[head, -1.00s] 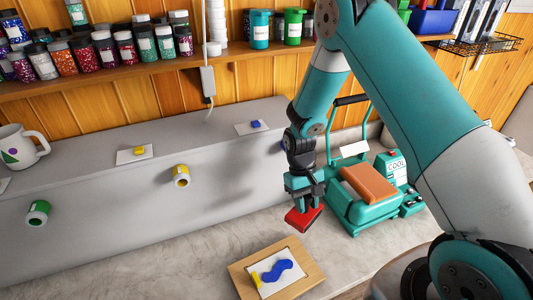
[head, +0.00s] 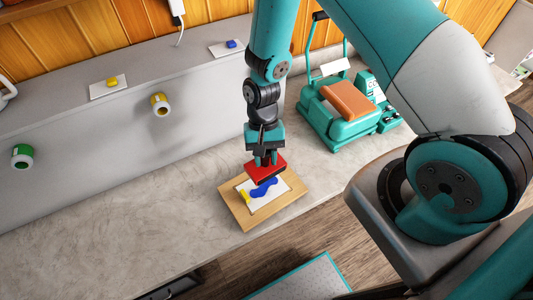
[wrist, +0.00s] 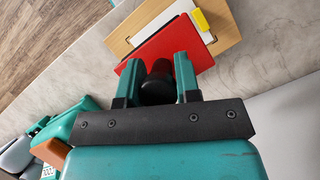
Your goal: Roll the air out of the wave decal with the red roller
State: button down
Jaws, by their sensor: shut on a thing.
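My gripper (head: 265,160) is shut on the black handle (wrist: 157,88) of the red roller (head: 267,171). In the wrist view the red roller (wrist: 165,48) spreads out beyond my fingertips. In the head view it is over the back edge of the wooden board (head: 236,212); I cannot tell if it touches. The blue wave decal (head: 263,188) lies on a white sheet (head: 275,200) on that board, and the roller is just behind it. A yellow piece (head: 245,197) is at the sheet's left edge, seen also in the wrist view (wrist: 202,20).
A teal heat press (head: 340,115) stands at the back right. A grey raised ledge with yellow (head: 160,104) and green (head: 22,156) rolls on its face runs along the back. The counter (head: 130,225) left of the board is clear.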

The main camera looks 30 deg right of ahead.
notch_tip(320, 180, down, 6)
jog(key=b, duration=0.4)
jog(key=shift+b, duration=0.3)
jog(key=shift+f, duration=0.25)
jog(key=shift+f+b, duration=1.4)
jog(key=shift+f, duration=0.25)
jog(key=shift+s+d+p, duration=0.15)
jog(key=shift+s, duration=0.75)
jog(key=shift+s+d+p, duration=0.1)
jog(key=shift+s+p, duration=0.05)
jog(key=shift+s, duration=0.7)
jog(key=shift+w, duration=0.1)
jog(key=shift+w+a+b, duration=0.2)
jog(key=shift+w+b, duration=0.1)
jog(key=shift+w, duration=1.4)
jog(key=shift+w+a+b, duration=0.15)
jog(key=shift+w+b, duration=0.15)
jog(key=shift+w, duration=1.4)
jog(key=shift+s, duration=0.1)
jog(key=shift+s+d+p, duration=0.2)
jog(key=shift+s+p, duration=0.1)
jog(key=shift+s, duration=1.45)
jog(key=shift+s+d+p, duration=0.15)
jog(key=shift+s+p, duration=0.1)
jog(key=shift+s, duration=1.45)
